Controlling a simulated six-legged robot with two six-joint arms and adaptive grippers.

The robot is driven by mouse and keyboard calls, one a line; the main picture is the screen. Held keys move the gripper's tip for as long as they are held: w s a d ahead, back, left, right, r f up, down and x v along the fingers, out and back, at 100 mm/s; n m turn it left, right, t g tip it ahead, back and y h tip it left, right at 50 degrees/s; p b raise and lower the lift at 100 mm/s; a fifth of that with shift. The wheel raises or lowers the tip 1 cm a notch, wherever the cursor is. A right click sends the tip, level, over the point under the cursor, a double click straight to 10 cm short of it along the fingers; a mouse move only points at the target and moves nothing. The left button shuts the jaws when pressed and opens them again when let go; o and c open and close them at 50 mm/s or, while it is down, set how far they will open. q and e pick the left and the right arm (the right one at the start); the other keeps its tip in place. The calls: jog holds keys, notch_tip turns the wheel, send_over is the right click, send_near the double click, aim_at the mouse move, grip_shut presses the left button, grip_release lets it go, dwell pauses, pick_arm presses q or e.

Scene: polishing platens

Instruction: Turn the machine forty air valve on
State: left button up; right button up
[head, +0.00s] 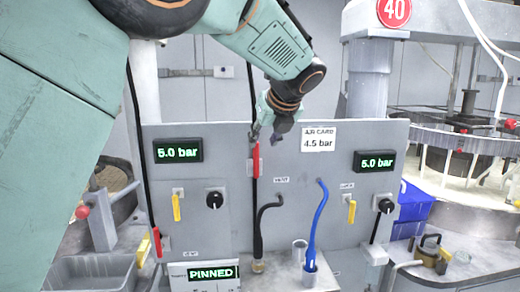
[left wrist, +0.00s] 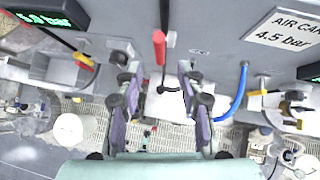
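The round red 40 sign (head: 395,11) marks the machine at the right. On the grey panel (head: 225,250), a yellow lever (head: 351,211) hangs down below the right 5.0 bar display (head: 375,162). Another yellow lever (head: 177,207) hangs down at the left. A red handle (head: 256,160) stands upright on a black line at the panel's middle; it also shows in the left wrist view (left wrist: 159,47). My left gripper (head: 279,134) is open and empty close to this handle, its fingers apart on either side in the wrist view (left wrist: 160,70). My right gripper is out of view.
Black knobs (head: 215,199) sit beside the yellow levers. A blue hose (head: 317,225) and a black hose (head: 258,230) stand below the panel's middle. Another red handle (head: 157,241) is at the lower left.

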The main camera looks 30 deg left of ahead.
pick_arm(q)
jog(key=v, duration=0.2)
jog(key=shift+s+d+r, duration=0.1)
jog(key=shift+d+r, duration=0.1)
jog(key=shift+r, duration=0.05)
jog(key=shift+s, duration=0.1)
